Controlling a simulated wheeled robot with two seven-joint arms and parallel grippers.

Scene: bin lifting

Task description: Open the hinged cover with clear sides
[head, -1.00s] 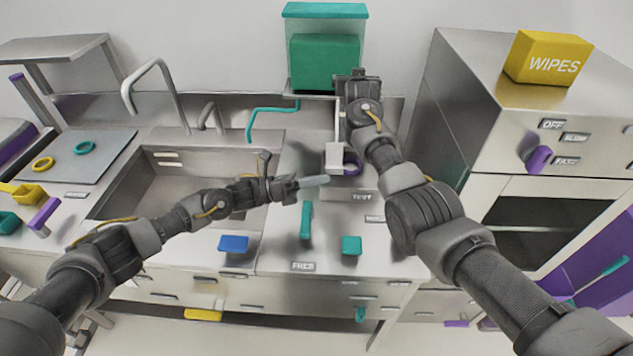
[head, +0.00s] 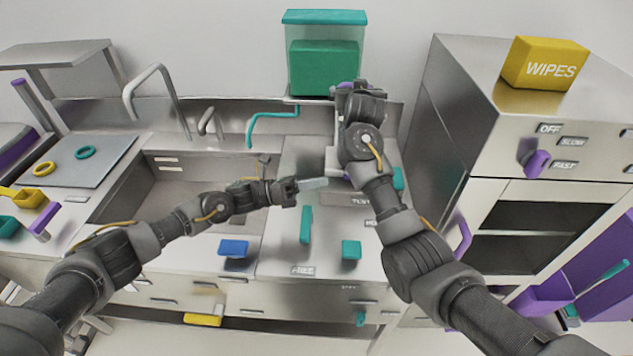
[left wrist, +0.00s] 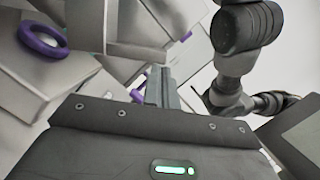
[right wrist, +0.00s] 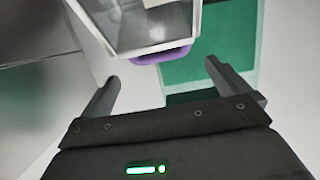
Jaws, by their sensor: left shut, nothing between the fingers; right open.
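The cover with clear sides (right wrist: 150,22) shows at the top of the right wrist view, with a purple handle (right wrist: 165,54) along its lower edge. In the head view a bit of purple (head: 345,86) shows beside my right gripper (head: 356,90), and my arm hides most of the cover. In the right wrist view my right gripper (right wrist: 162,72) is open, with the purple handle framed between its spread fingers. I cannot tell whether they touch. My left gripper (head: 318,184) is shut and empty over the counter, left of the unit marked TEST (head: 350,198).
A teal-lidded clear bin (head: 324,48) is on the wall behind my right gripper. A tall steel cabinet (head: 455,110) stands close on the right, with a yellow WIPES box (head: 546,64) on top. A sink (head: 125,180) and tall tap (head: 150,90) lie left.

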